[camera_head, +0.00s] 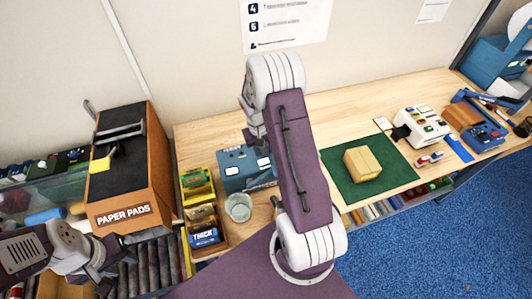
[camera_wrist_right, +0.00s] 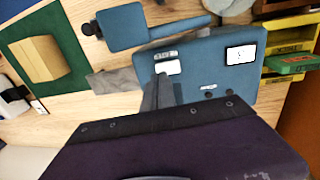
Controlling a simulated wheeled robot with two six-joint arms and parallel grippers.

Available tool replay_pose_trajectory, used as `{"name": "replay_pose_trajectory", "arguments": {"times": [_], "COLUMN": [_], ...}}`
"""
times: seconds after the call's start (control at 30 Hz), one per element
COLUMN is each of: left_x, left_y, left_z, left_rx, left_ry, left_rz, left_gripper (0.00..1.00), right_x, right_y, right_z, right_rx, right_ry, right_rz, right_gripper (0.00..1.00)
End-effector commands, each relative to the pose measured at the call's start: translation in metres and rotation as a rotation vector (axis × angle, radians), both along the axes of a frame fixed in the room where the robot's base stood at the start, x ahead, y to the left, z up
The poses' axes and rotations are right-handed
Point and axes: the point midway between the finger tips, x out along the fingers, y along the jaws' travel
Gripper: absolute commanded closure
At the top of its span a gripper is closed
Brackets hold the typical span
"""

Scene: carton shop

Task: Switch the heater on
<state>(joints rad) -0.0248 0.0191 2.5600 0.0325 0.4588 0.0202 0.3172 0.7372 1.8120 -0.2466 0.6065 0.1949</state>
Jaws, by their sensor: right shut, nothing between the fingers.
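A blue box (camera_head: 235,162) stands on the wooden bench, partly behind my right arm. It looks like the heater, but its lettering is too small to read. In the right wrist view the blue box (camera_wrist_right: 225,62) shows two white panels, small labels and dark knobs. My right gripper (camera_wrist_right: 162,82) is shut and empty, with its dark fingertips just below the left white panel (camera_wrist_right: 168,67). I cannot tell whether they touch. In the head view the right gripper is hidden behind its arm. My left gripper (camera_head: 108,268) is low at the left, its jaws unclear.
A clear cup (camera_head: 238,207) and yellow and blue boxes (camera_head: 203,236) stand beside the blue box. A green mat (camera_head: 335,178) bears a tan carton (camera_head: 362,163). A white machine (camera_head: 420,126) is further right. A paper pads box (camera_head: 130,180) stands left. A blue paddle (camera_wrist_right: 122,27) lies near the fingers.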

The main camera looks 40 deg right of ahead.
Motion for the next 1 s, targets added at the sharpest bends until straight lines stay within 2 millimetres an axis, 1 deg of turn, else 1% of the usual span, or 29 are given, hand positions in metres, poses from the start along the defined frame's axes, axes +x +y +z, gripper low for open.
{"name": "replay_pose_trajectory", "arguments": {"times": [0.03, 0.1, 0.23, 0.37, 0.6, 0.67, 0.8, 0.87, 0.9, 1.0], "left_x": [0.000, 0.000, 0.000, 0.000, 0.000, 0.000, 0.000, 0.000, 0.000, 0.000], "left_y": [0.000, 0.000, 0.000, 0.000, 0.000, 0.000, 0.000, 0.000, 0.000, 0.000], "left_z": [0.008, 0.011, 0.014, 0.014, 0.014, 0.011, -0.009, -0.016, -0.018, -0.015], "left_rx": [0.000, 0.000, 0.000, 0.000, 0.000, 0.000, 0.000, 0.000, 0.000, 0.000], "left_ry": [0.000, 0.000, 0.000, 0.000, 0.000, 0.000, 0.000, 0.000, 0.000, 0.000], "left_rz": [0.000, 0.000, 0.000, 0.000, 0.000, 0.000, 0.000, 0.000, 0.000, 0.000], "left_gripper": [0.64, 0.64, 0.64, 0.64, 0.64, 0.64, 0.64, 0.64, 0.64, 0.64], "right_x": [-0.001, -0.002, -0.001, -0.001, -0.001, -0.001, -0.003, -0.004, -0.005, -0.007], "right_y": [-0.001, -0.002, -0.004, -0.004, -0.004, -0.005, -0.009, -0.013, -0.014, -0.014], "right_z": [-0.005, -0.015, -0.027, -0.032, -0.033, -0.035, -0.049, -0.051, -0.051, -0.048], "right_rx": [0.002, 0.001, 0.000, -0.001, -0.001, -0.001, 0.000, 0.000, 0.000, 0.002], "right_ry": [0.005, 0.003, 0.001, -0.002, -0.002, -0.002, -0.001, -0.001, 0.001, 0.008], "right_rz": [0.000, 0.001, 0.001, 0.001, 0.001, 0.000, -0.001, -0.001, -0.001, 0.000], "right_gripper": [1.00, 1.00, 1.00, 1.00, 1.00, 1.00, 1.00, 1.00, 1.00, 1.00]}}
